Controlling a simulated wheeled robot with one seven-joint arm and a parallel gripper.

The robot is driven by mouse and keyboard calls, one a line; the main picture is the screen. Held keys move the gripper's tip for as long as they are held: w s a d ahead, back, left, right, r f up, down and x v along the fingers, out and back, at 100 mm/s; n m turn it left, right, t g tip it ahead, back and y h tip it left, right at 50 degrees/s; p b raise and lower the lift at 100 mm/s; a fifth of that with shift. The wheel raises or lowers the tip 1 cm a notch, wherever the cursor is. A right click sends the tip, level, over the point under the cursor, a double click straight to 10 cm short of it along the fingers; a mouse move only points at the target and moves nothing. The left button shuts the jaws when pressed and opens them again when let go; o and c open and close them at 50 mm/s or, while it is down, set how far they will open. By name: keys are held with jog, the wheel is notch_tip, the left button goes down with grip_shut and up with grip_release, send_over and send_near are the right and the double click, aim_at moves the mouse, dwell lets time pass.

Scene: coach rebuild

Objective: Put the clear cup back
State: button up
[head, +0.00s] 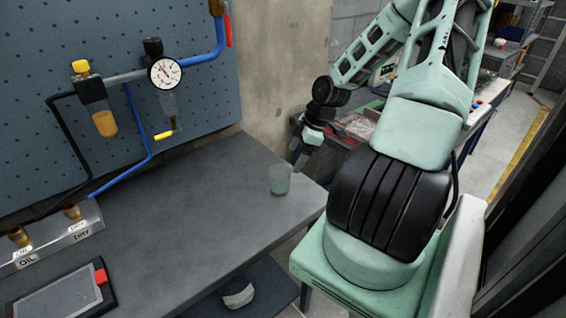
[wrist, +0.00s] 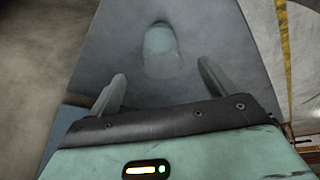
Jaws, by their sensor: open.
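The clear cup (head: 279,180) stands upright on the grey bench near its right end in the head view. In the wrist view the cup (wrist: 160,48) is ahead of my gripper (wrist: 162,78), roughly centred between the two spread fingers and beyond their tips. My gripper (head: 301,160) is open and empty, just above and right of the cup in the head view. I cannot tell from the head view exactly how far the fingertips are from the cup.
The grey bench (head: 190,200) is clear around the cup. A pegboard with a gauge (head: 165,73) and hoses rises behind. A concrete pillar (head: 280,80) is near my arm.

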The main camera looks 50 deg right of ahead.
jog(key=w+a+r+g+h, duration=0.15)
jog(key=a+r, duration=0.25)
jog(key=a, duration=0.9)
jog(key=w+a+r+g, duration=0.1)
jog(key=a+r+g, duration=0.25)
jog(key=a, duration=1.05)
jog(key=s+a+r, duration=0.4)
jog(key=s+a, duration=0.3)
jog(key=a, duration=0.1)
jog(key=s+a+r+t, duration=0.1)
jog(key=s+a+r, duration=0.2)
jog(key=s+a, duration=0.5)
jog(key=shift+s+a+r, duration=0.25)
jog(key=shift+a+r, duration=0.1)
jog(key=shift+a, duration=0.1)
jog(key=shift+h, duration=0.25)
notch_tip(320, 180, down, 5)
jog(key=b, duration=0.4)
jog(key=shift+r+b, duration=0.15)
jog(key=shift+b, duration=0.2)
